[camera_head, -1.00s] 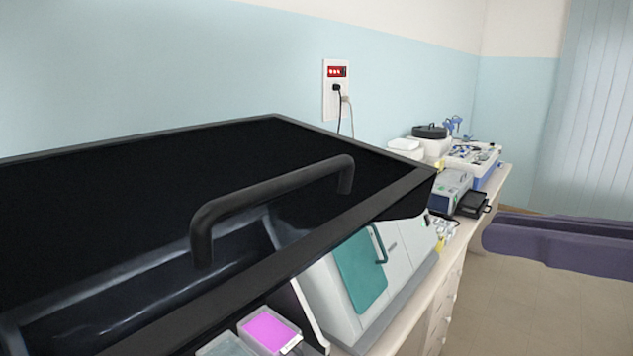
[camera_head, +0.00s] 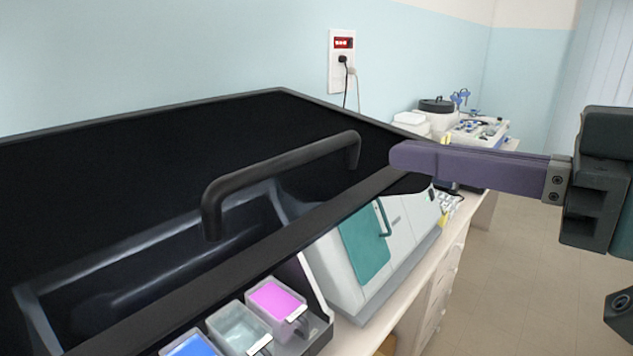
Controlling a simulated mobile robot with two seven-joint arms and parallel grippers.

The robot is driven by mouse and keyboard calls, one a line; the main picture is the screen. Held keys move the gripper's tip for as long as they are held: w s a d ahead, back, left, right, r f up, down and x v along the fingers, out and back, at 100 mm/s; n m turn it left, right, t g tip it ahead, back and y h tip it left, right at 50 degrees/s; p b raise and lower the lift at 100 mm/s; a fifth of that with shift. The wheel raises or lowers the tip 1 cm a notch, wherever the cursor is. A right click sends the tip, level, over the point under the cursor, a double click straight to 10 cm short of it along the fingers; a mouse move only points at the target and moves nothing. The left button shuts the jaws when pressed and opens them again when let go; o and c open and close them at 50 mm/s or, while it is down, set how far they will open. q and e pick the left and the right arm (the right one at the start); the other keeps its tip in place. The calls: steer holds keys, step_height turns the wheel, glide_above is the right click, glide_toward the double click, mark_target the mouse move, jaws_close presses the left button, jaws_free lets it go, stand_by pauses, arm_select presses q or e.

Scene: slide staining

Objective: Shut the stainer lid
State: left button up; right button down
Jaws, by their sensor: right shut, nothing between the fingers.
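The stainer lid (camera_head: 110,170) is a large dark, see-through cover in a black frame, standing raised and tilted across the left and middle of the head view. Its thick black bar handle (camera_head: 285,160) runs along the lid near its front edge. Under the lid's edge, staining trays with pink (camera_head: 275,299), clear (camera_head: 238,327) and blue (camera_head: 192,347) liquid show in part. My right gripper (camera_head: 400,154) comes in from the right with its long purple fingers shut and empty. In the picture its tips are just right of the handle, over the lid's right corner. My left gripper is out of view.
A white machine with a teal door (camera_head: 365,244) stands on the bench to the right of the trays. Farther back are more bench devices (camera_head: 478,130). A wall outlet (camera_head: 342,60) with cords is behind. The floor (camera_head: 500,270) at right is clear.

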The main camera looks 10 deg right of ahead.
mark_target(384, 183)
steer(key=shift+w+a+f+p, duration=0.4)
steer(key=shift+w+f, duration=0.1)
steer(key=shift+f, duration=0.2)
steer(key=shift+w+a+f+p, duration=0.25)
steer(key=shift+w+a+f, duration=0.15)
steer(key=shift+f, duration=0.35)
steer(key=shift+w+a+f+p, duration=0.35)
steer(key=shift+w+f, duration=0.2)
steer(key=shift+f, duration=0.15)
